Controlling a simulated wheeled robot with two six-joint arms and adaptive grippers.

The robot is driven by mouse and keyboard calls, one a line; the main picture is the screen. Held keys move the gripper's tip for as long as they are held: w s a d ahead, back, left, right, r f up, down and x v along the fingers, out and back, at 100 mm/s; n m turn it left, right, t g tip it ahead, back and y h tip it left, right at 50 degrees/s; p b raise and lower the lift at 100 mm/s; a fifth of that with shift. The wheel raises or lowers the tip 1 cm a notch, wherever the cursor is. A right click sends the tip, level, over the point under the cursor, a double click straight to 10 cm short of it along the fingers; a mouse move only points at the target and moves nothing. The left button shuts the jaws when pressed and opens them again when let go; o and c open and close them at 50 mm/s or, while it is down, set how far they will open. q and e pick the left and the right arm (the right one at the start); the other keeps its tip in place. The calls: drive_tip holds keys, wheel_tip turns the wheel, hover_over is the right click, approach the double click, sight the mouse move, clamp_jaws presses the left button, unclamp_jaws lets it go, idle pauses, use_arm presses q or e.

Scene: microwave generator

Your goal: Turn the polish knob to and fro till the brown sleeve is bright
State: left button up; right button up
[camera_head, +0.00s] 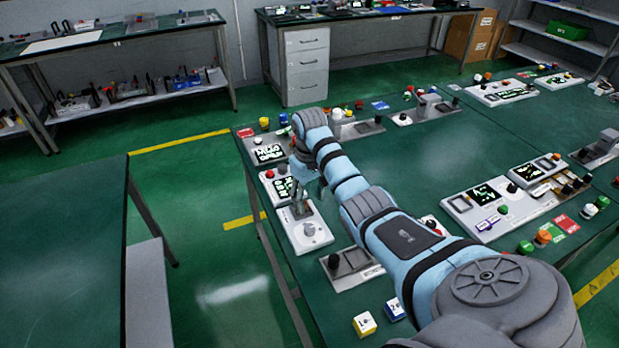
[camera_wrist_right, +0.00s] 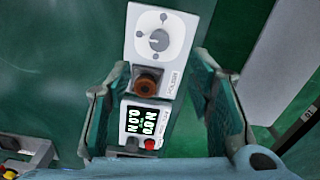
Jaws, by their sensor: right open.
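The polish knob (camera_wrist_right: 158,40) is a pale round dial on a white panel, with small grey dots around it. It also shows in the head view (camera_head: 309,229). The brown sleeve (camera_wrist_right: 146,85) is a dull, dark ring on a grey mount beside the knob's panel. I cannot pick the sleeve out in the head view. My right gripper (camera_wrist_right: 161,68) is open and empty, its fingers on either side of the sleeve in the picture. It points down over this unit in the head view (camera_head: 305,183). Touch cannot be told. My left gripper is not in view.
A lit display box (camera_wrist_right: 139,124) with red and dark buttons adjoins the sleeve mount. Other panels with knobs and displays (camera_head: 490,207) line the green table. The table middle is clear.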

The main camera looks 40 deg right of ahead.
sight(310, 228)
wheel_tip(310, 228, down, 12)
drive_tip(key=b, duration=0.6)
drive_tip(key=shift+w+b, duration=0.1)
drive_tip(key=shift+b, duration=0.25)
drive_tip(key=shift+d, duration=0.1)
clamp_jaws()
